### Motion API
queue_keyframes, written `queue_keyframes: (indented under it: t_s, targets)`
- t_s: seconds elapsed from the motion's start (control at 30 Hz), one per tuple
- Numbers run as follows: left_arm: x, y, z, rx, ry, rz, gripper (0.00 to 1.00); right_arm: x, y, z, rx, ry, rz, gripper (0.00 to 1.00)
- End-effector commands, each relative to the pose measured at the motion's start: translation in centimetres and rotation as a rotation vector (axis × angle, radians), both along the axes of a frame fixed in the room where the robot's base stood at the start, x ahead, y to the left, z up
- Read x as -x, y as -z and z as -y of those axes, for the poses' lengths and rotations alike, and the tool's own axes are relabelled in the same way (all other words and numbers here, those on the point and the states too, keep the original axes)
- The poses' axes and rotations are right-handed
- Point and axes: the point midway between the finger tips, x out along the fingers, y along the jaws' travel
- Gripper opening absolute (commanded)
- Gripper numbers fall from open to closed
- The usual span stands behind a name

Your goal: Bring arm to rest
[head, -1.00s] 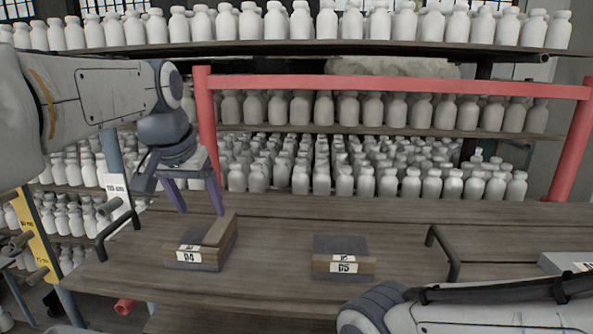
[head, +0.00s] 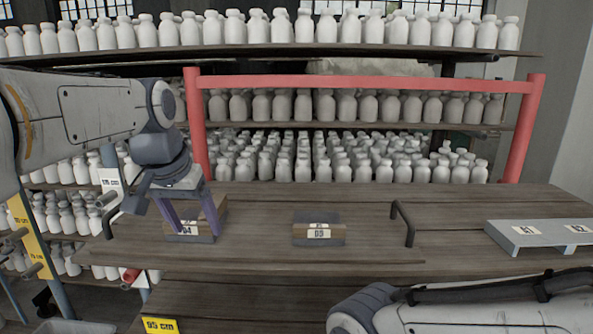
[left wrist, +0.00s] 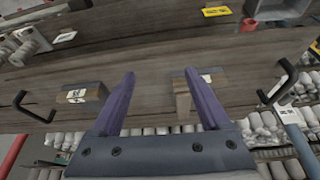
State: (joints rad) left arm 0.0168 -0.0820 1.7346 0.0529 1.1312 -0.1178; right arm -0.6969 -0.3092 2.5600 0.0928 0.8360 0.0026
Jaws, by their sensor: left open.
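My left gripper (head: 188,220) is open with nothing between its purple fingers. It points down in front of the box labelled D4 (head: 205,239) and partly hides it. In the left wrist view the open fingers (left wrist: 160,78) also show, with the right one overlapping the D4 box (left wrist: 182,100). My right arm comes in at the lower right of the head view; its gripper is out of view.
A similar box labelled D5 (head: 318,235) stands on the wooden bench (head: 360,225). A black handle (head: 402,224) and a grey stand labelled A1 and A2 (head: 545,237) lie to the right. A red rail (head: 370,83) and shelves of white bottles stand behind.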

Motion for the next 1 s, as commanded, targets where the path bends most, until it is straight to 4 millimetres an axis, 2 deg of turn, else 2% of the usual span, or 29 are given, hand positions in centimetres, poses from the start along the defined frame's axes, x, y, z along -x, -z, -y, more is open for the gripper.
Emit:
queue_keyframes:
  t_s: [0.17,0.37,0.47,0.57,0.6,0.7,0.8,0.9,1.0]
  targets:
    - [1.7,2.4,2.7,0.006,0.061,-0.031,0.79,0.0,0.4,0.0,-0.001,0.0,0.001,1.0]
    - [5.2,6.6,7.1,0.013,0.168,-0.09,0.79,0.0,1.0,0.0,-0.001,-0.001,0.001,1.0]
    - [8.1,9.4,9.4,0.011,0.24,-0.13,0.79,0.0,1.4,0.0,-0.001,-0.001,0.001,1.0]
    - [12.3,13.0,11.8,0.003,0.333,-0.182,0.79,0.0,2.0,0.0,-0.001,-0.001,0.001,1.0]
    - [14.3,14.6,12.5,-0.002,0.372,-0.207,0.79,0.0,2.2,0.0,-0.001,-0.001,0.001,1.0]
    - [18.8,18.0,13.5,-0.021,0.459,-0.255,0.79,0.0,2.7,0.0,-0.001,-0.001,0.001,1.0]
    - [22.0,20.2,13.5,-0.039,0.519,-0.29,0.79,0.0,2.9,0.0,-0.001,-0.001,0.001,1.0]
    - [23.7,21.4,13.4,-0.049,0.551,-0.307,0.79,0.0,3.0,0.0,-0.001,-0.002,0.001,1.0]
    - [24.2,21.7,13.3,-0.053,0.559,-0.314,0.79,0.0,3.0,0.0,-0.001,-0.002,0.001,1.0]
